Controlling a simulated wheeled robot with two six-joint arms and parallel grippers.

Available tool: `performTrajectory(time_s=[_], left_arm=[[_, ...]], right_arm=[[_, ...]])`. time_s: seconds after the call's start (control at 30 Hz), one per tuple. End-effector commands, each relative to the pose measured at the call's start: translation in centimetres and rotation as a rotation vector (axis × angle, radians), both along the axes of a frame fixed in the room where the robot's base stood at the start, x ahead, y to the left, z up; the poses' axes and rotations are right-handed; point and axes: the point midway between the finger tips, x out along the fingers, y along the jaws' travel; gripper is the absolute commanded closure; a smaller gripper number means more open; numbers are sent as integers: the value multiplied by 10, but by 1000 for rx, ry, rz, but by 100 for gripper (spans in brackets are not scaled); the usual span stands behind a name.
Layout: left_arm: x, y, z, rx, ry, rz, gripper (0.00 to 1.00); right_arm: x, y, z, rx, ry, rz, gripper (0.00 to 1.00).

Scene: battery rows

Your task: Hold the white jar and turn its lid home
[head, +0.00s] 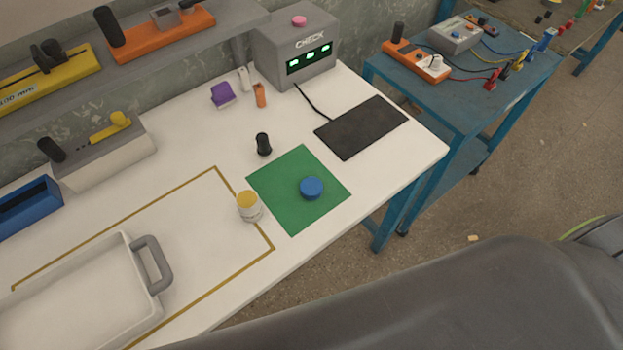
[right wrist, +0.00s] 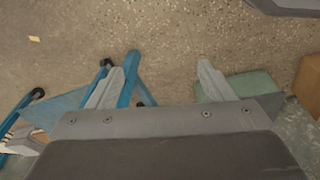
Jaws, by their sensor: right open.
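The white jar (head: 249,211) stands upright on the white table, by the left corner of the green mat (head: 293,216). Its top (head: 247,198) shows yellow; I cannot tell whether that is contents or a cover. A round blue lid (head: 311,187) lies on the green mat, to the right of the jar and apart from it. My right gripper (right wrist: 160,82) shows in the right wrist view, open and empty above the floor, away from the jar and lid. My left gripper is in neither view.
A white tray (head: 151,299) with a grey handle stands at front left, inside a yellow outline. A black cylinder (head: 263,144), black pad (head: 360,127) and grey CHECK box (head: 295,45) are behind the mat. A blue cart (head: 467,105) stands at right.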

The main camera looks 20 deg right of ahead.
Motion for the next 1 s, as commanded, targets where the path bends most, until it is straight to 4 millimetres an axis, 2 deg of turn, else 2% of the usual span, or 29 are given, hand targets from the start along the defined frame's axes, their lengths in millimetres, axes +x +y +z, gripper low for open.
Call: performTrajectory(time_s=[0.03, 0.17, 0.2, 0.33, 0.4, 0.5, 0.67, 0.7, 0.8, 1.0], left_arm=[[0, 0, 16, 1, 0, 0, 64], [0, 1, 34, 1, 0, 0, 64], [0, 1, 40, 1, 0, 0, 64], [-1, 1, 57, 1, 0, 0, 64], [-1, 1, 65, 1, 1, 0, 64], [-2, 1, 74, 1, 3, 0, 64], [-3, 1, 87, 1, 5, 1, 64], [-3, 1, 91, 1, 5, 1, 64], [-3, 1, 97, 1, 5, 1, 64], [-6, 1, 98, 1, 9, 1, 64]], right_arm=[[24, 1, 35, 8, -17, 21, 25], [69, 8, 106, 34, -39, 92, 25], [81, 11, 128, 41, -45, 116, 25], [108, 23, 203, 67, -64, 207, 25], [117, 28, 240, 76, -73, 256, 25], [123, 36, 285, 85, -81, 321, 25], [126, 48, 346, 94, -95, 428, 25], [128, 52, 364, 99, -100, 467, 25], [143, 64, 400, 119, -106, 631, 25], [183, 85, 434, 174, -113, 964, 25]])
